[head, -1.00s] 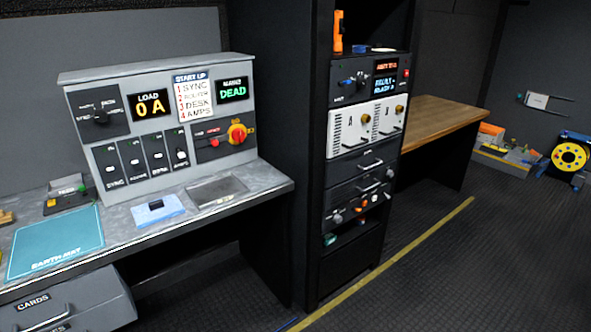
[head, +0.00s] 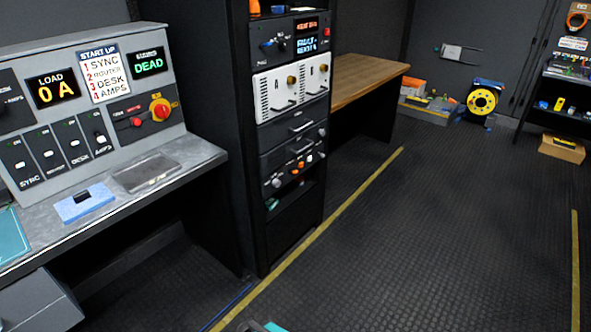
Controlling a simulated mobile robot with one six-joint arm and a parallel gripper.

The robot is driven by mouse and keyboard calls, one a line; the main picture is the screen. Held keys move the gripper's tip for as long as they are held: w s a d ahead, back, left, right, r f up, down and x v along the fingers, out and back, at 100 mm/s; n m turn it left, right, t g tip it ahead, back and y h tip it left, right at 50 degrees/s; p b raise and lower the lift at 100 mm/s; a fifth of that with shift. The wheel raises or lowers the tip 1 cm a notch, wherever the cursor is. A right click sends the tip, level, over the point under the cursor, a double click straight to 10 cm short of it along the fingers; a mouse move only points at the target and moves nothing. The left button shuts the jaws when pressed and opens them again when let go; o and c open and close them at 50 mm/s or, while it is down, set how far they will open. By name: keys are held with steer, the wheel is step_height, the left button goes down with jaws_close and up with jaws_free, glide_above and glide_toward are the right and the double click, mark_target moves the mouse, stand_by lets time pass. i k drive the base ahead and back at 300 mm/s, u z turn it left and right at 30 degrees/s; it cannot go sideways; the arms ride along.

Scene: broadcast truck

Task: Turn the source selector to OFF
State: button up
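The grey power console (head: 120,35) stands on the bench at the left in the head view. A black rotary knob on a dark panel (head: 14,105) is cut by the left picture edge; its labels are too small to read. A red rotary handle on a yellow plate (head: 159,108) sits at the console's right, with a small red knob beside it. I cannot tell from the lettering which one is the source selector, or its setting. The displays read LOAD 0 A (head: 56,88) and DEAD (head: 149,62).
The grey bench (head: 195,153) carries a blue pad (head: 98,200) and a grey tray. A black equipment rack (head: 255,222) stands right of it. The dark floor (head: 440,220) is open to the right. A teal-and-grey piece at the bottom edge is unclear.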

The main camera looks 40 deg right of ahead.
mark_target(276, 183)
steer(key=k, duration=0.65)
steer(key=u, duration=0.4)
steer(key=i, duration=1.55)
steer(key=z, duration=0.35)
